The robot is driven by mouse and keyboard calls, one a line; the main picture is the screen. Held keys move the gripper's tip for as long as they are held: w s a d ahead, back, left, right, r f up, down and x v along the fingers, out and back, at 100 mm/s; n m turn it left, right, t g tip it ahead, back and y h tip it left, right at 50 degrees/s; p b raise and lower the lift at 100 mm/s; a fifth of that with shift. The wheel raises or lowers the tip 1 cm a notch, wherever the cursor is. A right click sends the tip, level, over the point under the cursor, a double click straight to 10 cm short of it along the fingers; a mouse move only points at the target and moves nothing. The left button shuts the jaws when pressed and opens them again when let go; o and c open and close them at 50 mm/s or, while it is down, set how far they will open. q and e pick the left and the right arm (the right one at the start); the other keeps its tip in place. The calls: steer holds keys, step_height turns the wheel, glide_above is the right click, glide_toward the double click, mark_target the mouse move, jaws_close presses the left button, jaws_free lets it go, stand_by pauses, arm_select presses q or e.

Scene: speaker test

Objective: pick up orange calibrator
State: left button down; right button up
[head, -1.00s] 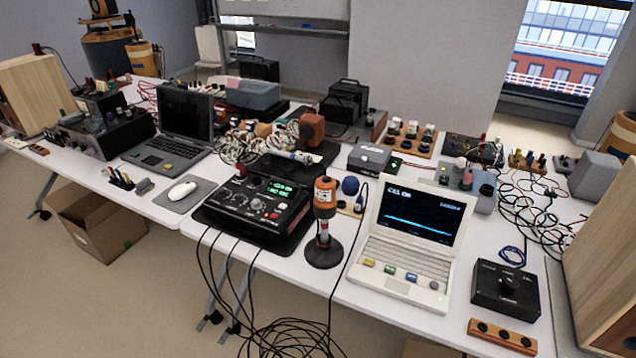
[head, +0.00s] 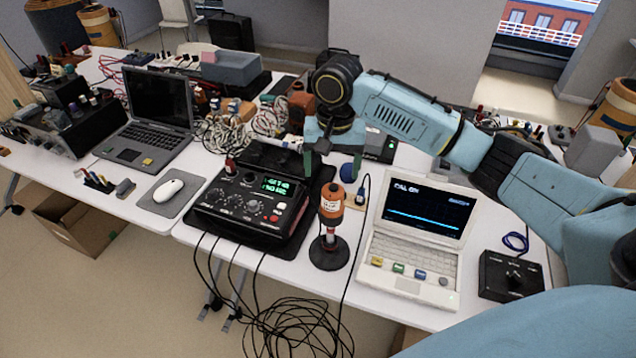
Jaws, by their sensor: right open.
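The orange calibrator (head: 332,202) stands upright on a round black base (head: 329,253) near the front edge of the white table, between a black instrument and a white laptop. My right gripper (head: 332,170) is open and empty, pointing down from the right arm. In the picture its fingers show just above the calibrator's top, one to the left and one to the right. I cannot tell how far behind or above it they are. My left gripper is not in view.
The black instrument (head: 255,205) with green digits stands left of the calibrator. The white laptop (head: 412,240) is close on the right. Black cables (head: 300,330) hang off the front edge. A mouse (head: 168,190) lies further left.

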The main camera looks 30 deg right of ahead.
mark_target(334, 186)
steer(key=shift+w+d+r, duration=0.2)
steer(key=shift+d+r, duration=0.25)
steer(key=shift+r, duration=0.25)
step_height(334, 186, down, 3)
steer(key=shift+s+f+m, duration=0.1)
steer(key=shift+s+m, duration=0.05)
steer(key=shift+m, duration=0.15)
step_height(334, 186, down, 3)
steer(key=shift+r, duration=0.1)
step_height(334, 186, down, 2)
steer(key=shift+a, duration=0.1)
steer(key=f, duration=0.3)
steer(key=shift+s+a+f, duration=0.15)
steer(key=shift+s+f, duration=0.1)
steer(key=shift+f, duration=0.6)
steer(key=shift+r, duration=0.1)
steer(key=c, duration=1.3)
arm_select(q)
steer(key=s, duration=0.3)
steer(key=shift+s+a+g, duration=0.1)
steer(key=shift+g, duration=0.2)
arm_select(e)
steer(key=shift+o, duration=0.2)
step_height(334, 186, up, 10)
